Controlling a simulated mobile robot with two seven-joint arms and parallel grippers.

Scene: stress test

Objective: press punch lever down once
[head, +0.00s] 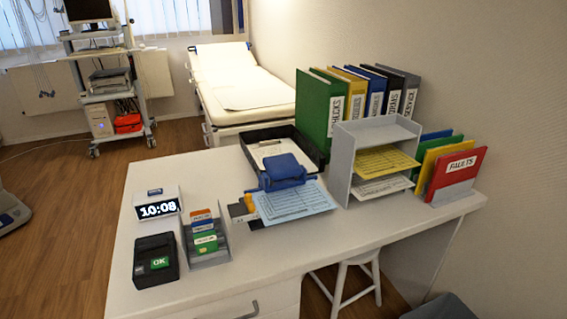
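A blue hole punch (283,183) stands on the white desk, left of the grey letter tray. Its broad blue lever (286,164) sits at the top and back of the punch and looks raised, though its exact angle is hard to tell. A light-blue printed sheet (295,202) lies at the front of the punch, its back edge at or under the blue body. Neither of my grippers shows in the head view.
A grey letter tray (345,150) stands right, a card holder (206,240), clock (157,205) and black card reader (155,260) left. The desk's front strip is clear.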

